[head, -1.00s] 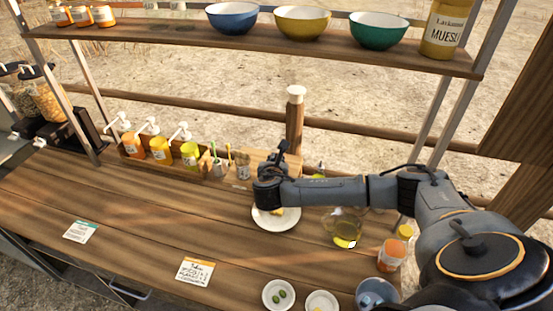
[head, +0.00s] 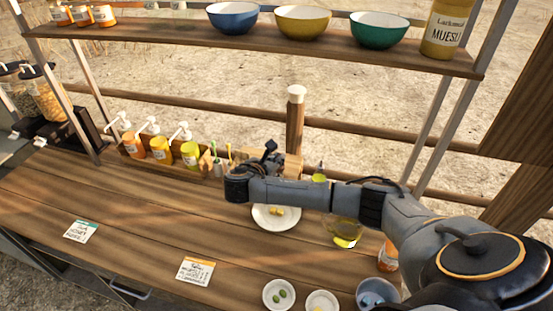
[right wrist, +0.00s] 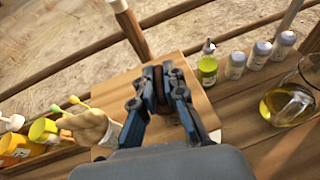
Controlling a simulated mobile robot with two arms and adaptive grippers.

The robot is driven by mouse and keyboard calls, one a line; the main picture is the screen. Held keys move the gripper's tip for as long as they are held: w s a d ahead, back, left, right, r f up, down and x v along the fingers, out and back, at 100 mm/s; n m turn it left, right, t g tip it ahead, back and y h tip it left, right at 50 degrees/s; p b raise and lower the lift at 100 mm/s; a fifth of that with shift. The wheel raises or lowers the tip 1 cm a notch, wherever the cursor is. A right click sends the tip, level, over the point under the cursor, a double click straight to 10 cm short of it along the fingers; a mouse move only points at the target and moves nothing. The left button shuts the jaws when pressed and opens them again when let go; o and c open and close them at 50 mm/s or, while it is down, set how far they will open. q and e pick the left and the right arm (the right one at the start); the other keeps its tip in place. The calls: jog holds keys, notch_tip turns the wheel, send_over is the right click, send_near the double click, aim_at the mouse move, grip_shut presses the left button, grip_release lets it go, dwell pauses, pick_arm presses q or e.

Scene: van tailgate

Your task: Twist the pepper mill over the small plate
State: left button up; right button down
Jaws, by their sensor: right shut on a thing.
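My right gripper (head: 269,152) is behind the white plate (head: 270,222), in front of the wooden board. In the right wrist view my right gripper (right wrist: 158,76) is closed around a narrow dark brown thing (right wrist: 157,92), likely the pepper mill. Most of it is hidden between the fingers, and I cannot tell its tilt. The plate holds small yellow pieces of food, and my wrist hides its back edge. My left gripper is not in view.
Pump bottles (head: 160,148) and a utensil cup stand left of my gripper. A glass jug (head: 346,230) of yellow liquid stands right of the plate. A small dish of olives (head: 279,296) is in front. The counter's left middle is mostly clear.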

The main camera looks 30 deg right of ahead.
jog(key=shift+d+r, duration=0.1)
jog(key=c, duration=1.4)
grip_release()
jog(key=v, duration=1.2)
jog(key=shift+o, duration=0.4)
